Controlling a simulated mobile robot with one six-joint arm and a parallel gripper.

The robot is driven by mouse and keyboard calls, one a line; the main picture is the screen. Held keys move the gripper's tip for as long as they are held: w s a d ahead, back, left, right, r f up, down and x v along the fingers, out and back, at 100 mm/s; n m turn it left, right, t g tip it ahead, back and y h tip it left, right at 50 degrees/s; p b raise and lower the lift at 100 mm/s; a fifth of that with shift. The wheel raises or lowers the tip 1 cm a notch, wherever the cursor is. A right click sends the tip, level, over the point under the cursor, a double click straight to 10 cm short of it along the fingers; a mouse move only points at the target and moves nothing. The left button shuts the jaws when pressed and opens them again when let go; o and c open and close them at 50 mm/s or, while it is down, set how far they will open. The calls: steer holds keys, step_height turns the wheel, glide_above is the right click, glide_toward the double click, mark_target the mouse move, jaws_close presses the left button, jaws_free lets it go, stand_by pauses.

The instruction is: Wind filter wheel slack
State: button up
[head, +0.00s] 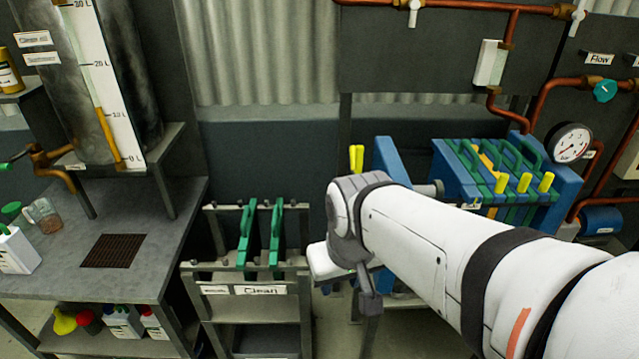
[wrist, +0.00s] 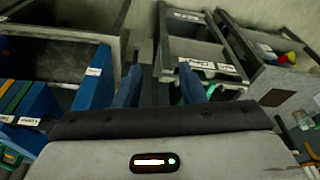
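The filter press has a blue end block (head: 566,190), several plates with green handles (head: 490,165) and yellow grips (head: 524,183). A blue plate (head: 389,158) stands at its left end with a short grey spindle (head: 430,188) beyond it. A yellow piece (head: 356,158) stands up left of this plate. I cannot make out a wheel; my arm covers the area in front of the press. In the wrist view the blue press (wrist: 94,82) is at the left. My gripper (wrist: 159,72) is open and empty, its two fingers apart, to the right of the press.
A rack labelled Clean (head: 264,290) holds two green-handled plates left of my gripper. A grey bench (head: 110,200) with a tank and bottles is at the left. Copper pipes (head: 600,82) and a gauge (head: 567,142) are at the right.

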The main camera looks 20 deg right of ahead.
steer(key=shift+o, duration=1.2)
steer(key=shift+w, duration=0.1)
steer(key=shift+o, duration=0.7)
steer(key=shift+w+d+f+g, duration=0.15)
steer(key=shift+w+f+g, duration=0.1)
steer(key=shift+f+g, duration=0.05)
steer(key=o, duration=0.9)
steer(key=w+d+f+n+g+h+b, duration=0.4)
steer(key=w+d+f+g+h, duration=0.2)
steer(key=w, duration=0.6)
steer(key=shift+w+d+f+n+h, duration=0.25)
steer(key=shift+d+f+n+h, duration=0.2)
steer(key=shift+d+h, duration=0.65)
steer(key=w+d+f+n+h+b, duration=0.1)
steer(key=w+f+n+h, duration=0.1)
steer(key=w+f+h, duration=0.4)
steer(key=w+f+n+h+b, duration=0.1)
steer(key=w+f+n+h, duration=0.2)
steer(key=w, duration=0.5)
steer(key=x, duration=0.8)
steer(key=shift+f+m+g+p, duration=0.3)
steer(key=shift+f+m, duration=0.05)
steer(key=shift+m, duration=0.1)
